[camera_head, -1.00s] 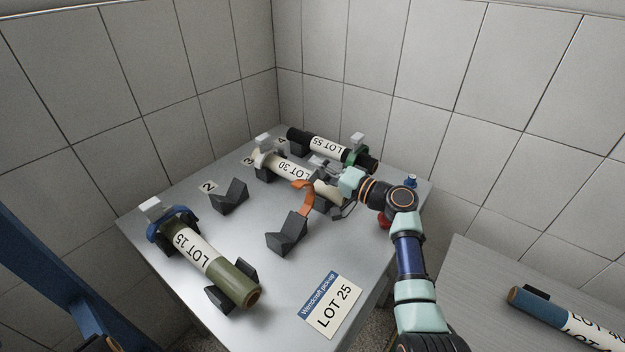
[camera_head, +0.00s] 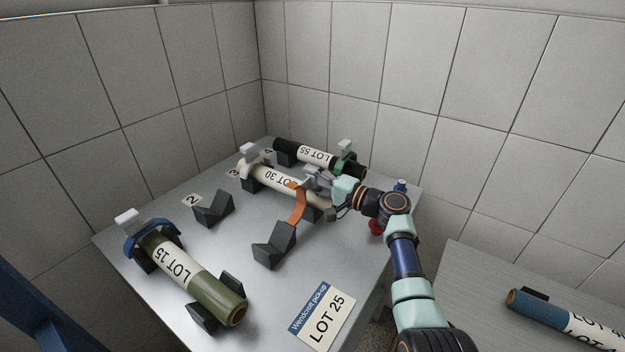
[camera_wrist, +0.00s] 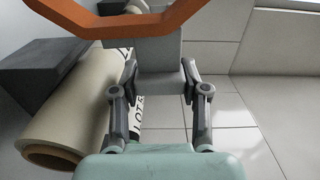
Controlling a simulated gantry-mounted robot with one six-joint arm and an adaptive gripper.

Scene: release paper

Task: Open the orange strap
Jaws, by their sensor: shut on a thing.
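The orange strap (camera_head: 300,207) rises from beside the front black cradle of the empty middle slot, in front of the LOT 30 roll (camera_head: 262,177). In the wrist view the strap (camera_wrist: 100,24) crosses the top as an angular band, with a grey block (camera_wrist: 160,62) under it. My gripper (camera_head: 318,180) is shut on this grey block; its two fingers (camera_wrist: 160,92) stand either side of it. The cream roll (camera_wrist: 70,112) lies left of the fingers in the wrist view. The strap's lower end is not clear.
The LOT 15 roll (camera_head: 184,272) with a blue strap (camera_head: 148,234) lies at front left. The LOT 55 roll (camera_head: 318,158) lies at the back. Black cradles (camera_head: 275,245) stand mid-table. A LOT 25 card (camera_head: 323,316) lies at the front. Another roll (camera_head: 545,313) lies on the right-hand table.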

